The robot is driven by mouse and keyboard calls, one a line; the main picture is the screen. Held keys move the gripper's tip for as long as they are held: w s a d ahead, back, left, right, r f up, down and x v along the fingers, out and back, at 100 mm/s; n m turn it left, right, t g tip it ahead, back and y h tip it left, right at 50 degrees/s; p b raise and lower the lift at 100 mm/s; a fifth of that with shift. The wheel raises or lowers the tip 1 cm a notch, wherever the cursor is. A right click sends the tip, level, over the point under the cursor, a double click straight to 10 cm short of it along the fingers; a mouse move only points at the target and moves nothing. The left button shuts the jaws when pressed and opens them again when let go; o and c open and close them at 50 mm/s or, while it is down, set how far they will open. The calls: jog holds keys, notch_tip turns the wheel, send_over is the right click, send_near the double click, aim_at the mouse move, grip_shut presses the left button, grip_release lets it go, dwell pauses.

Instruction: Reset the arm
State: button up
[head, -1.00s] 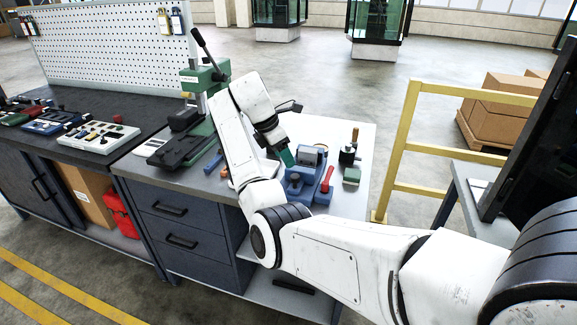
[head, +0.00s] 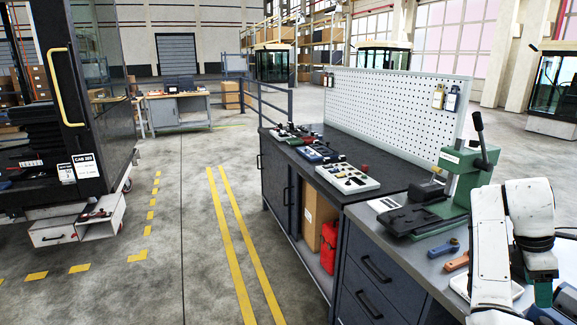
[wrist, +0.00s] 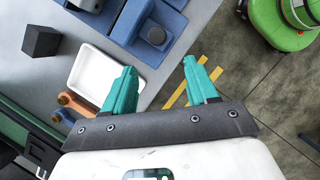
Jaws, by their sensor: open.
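My gripper (wrist: 160,78) is open, with its two teal fingers well apart and nothing between them in the wrist view. It hangs over the edge of the workbench, above the floor side. In the head view my white arm is at the lower right edge, and one teal finger (head: 543,292) shows below it. The fingertips are partly cut off and hidden there. A blue fixture (wrist: 128,22) and a white tray (wrist: 88,68) lie on the bench beside the left finger in the wrist view.
A dark cube (wrist: 40,41) and an orange tool (wrist: 75,103) lie near the tray. A green press (head: 462,180) stands on the bench, before a pegboard (head: 385,105). Open floor with yellow lines (head: 232,250) lies left of the bench. A dark cab (head: 85,95) stands far left.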

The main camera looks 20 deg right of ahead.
jog(key=s+a+f+m+t, duration=0.1)
jog(key=s+a+f+m, duration=0.2)
jog(key=a+f, duration=0.65)
jog(key=s+a+f+m+t, duration=0.1)
jog(key=s+a+f+m, duration=0.15)
jog(key=a+f, duration=0.7)
jog(key=s+a+f+m+t+y, duration=0.1)
jog(key=s+a+f+m, duration=0.1)
jog(key=s+a, duration=0.5)
jog(key=s+a+f+m+y, duration=0.2)
jog(key=s+a, duration=0.6)
jog(key=a, duration=0.2)
jog(key=shift+m+t, duration=0.35)
jog(key=shift+t, duration=0.05)
jog(key=shift+f, duration=0.1)
